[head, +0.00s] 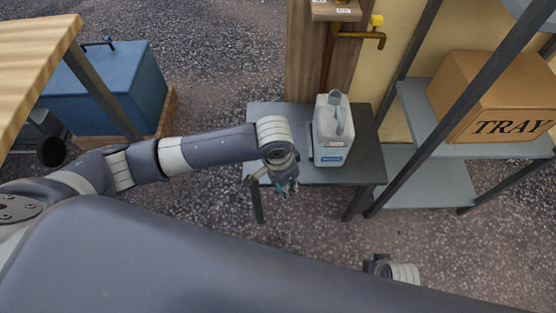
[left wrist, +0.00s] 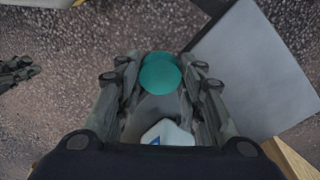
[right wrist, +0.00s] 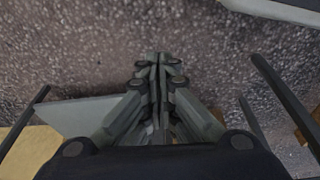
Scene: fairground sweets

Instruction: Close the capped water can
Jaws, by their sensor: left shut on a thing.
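The water can (head: 331,140) is a pale grey-white container with a handle and a blue label. It stands upright on a small dark table (head: 350,172). My left gripper (head: 286,184) is shut on a teal round cap (left wrist: 160,74), in front of and left of the can, apart from it. The cap shows between the fingertips in the left wrist view, with a white piece bearing blue (left wrist: 167,133) below it, probably the can. The can's opening is not clear. My right gripper (right wrist: 158,62) is shut with nothing visible between its fingers, low over the ground.
A grey metal shelf (head: 430,190) with a cardboard box marked TRAY (head: 490,95) stands right of the table. A blue chest (head: 125,85) is at the left. Gravel ground in front is clear.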

